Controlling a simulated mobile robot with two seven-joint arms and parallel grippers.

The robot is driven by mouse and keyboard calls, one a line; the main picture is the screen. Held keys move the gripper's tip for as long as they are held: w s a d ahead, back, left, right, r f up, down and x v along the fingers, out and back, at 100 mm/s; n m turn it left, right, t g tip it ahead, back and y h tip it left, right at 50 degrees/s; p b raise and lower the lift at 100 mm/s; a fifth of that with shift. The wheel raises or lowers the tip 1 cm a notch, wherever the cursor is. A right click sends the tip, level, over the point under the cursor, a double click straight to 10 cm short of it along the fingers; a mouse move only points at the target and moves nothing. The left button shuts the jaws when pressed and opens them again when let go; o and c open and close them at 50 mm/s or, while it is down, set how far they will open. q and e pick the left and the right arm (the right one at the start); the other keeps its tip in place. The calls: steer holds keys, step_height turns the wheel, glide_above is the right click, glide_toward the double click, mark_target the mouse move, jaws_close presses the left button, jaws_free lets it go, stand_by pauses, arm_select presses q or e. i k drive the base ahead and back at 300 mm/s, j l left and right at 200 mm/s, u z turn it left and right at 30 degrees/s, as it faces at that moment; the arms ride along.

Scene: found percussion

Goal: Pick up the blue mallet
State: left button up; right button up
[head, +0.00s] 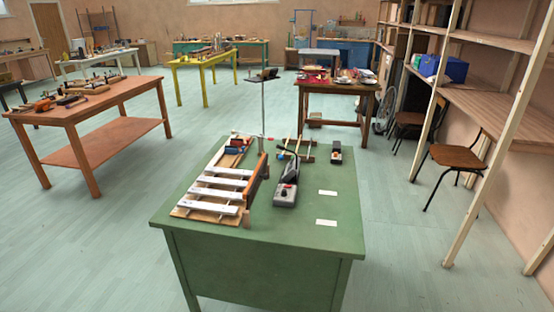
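A small blue piece (233,150), which may be the head of the blue mallet, lies at the far left of the green table (343,245). It is beside red and wooden pieces just beyond the white-barred instrument. It is too small for me to make out a handle. Neither of my grippers is in view, and nothing is seen touching the blue piece.
The instrument's white bars (222,183) fill the table's left side. A grey device (285,194) stands mid-table, a thin metal stand (263,108) and a small dark box (336,153) behind. White cards (327,193) lie on the right.

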mark_target(282, 157)
steer(key=i+j+u, duration=0.3)
steer(key=u, duration=0.15)
steer(key=i+j+u, duration=0.3)
steer(key=u, duration=0.15)
steer(key=i+u, duration=0.5)
steer(key=i+j+u, duration=0.25)
steer(key=i+u, duration=0.6)
steer(key=i+z, duration=0.4)
steer(key=i, duration=0.2)
steer(key=i+j+z, duration=0.25)
steer(key=i+z, duration=0.15)
steer(key=i, duration=0.2)
steer(key=i+l+z, duration=0.1)
steer(key=i+z, duration=0.5)
steer(key=z, duration=0.2)
steer(key=i+z, duration=0.35)
steer(key=i+l+z, duration=0.1)
steer(key=i+z, duration=0.4)
steer(key=i+j+z, duration=0.1)
steer(key=i+z, duration=0.85)
steer(key=i+j+z, duration=0.1)
steer(key=i+z, duration=0.35)
steer(key=i, duration=0.15)
